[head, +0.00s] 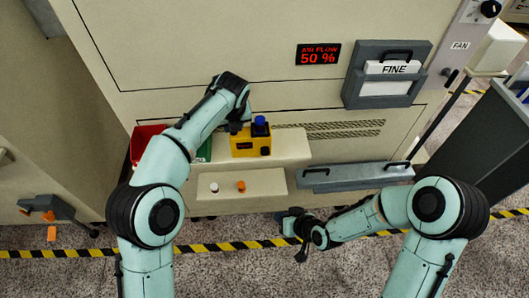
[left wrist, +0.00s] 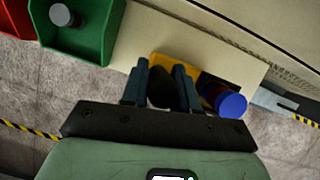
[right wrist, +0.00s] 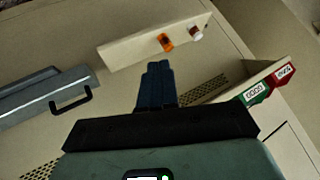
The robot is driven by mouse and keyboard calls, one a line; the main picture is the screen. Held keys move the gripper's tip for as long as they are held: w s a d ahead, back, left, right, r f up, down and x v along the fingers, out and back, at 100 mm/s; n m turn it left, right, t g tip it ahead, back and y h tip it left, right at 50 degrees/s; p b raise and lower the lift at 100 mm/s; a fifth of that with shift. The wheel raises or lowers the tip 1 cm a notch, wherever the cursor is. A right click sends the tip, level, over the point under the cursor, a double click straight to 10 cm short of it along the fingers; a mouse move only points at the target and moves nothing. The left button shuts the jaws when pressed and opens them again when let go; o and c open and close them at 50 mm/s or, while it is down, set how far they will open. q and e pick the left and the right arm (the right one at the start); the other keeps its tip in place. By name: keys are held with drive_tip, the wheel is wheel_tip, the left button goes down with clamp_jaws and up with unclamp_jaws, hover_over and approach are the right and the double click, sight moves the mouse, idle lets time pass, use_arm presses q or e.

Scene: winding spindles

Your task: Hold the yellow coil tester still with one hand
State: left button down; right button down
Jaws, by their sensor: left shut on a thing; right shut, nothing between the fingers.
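The yellow coil tester (head: 250,149) stands on the beige shelf (head: 290,146) in front of the cabinet. A blue round piece (head: 260,125) sits on top of it; it also shows in the left wrist view (left wrist: 230,104). My left gripper (left wrist: 163,78) is shut on the tester, with a dark part between its fingers. In the head view my left wrist partly hides the tester's upper left corner. My right gripper (right wrist: 158,70) is shut and empty. In the head view it hangs low at the right, apart from the tester.
A lower ledge (head: 262,184) carries a white piece (head: 214,187) and an orange piece (head: 241,186). A green bin (left wrist: 80,44) holding a grey round piece and a red bin (head: 143,139) are left of the tester. A grey handled drawer (head: 350,178) is at the right.

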sight(265, 152)
drive_tip(key=w+a+r+n+t+y, duration=0.1)
drive_tip(key=r, duration=0.5)
drive_tip(key=w+a+r+n+t+y, duration=0.1)
drive_tip(key=w+a+r+n, duration=0.1)
drive_tip(key=r, duration=0.4)
drive_tip(key=shift+w+t, duration=0.3)
drive_tip(key=shift+t, duration=0.1)
drive_tip(key=w, duration=0.8)
drive_tip(key=shift+w, duration=0.4)
drive_tip(key=shift+w, duration=0.15)
idle(0.9)
drive_tip(key=shift+w, duration=0.25)
drive_tip(key=shift+w, duration=0.5)
idle(0.7)
drive_tip(key=shift+s, duration=0.95)
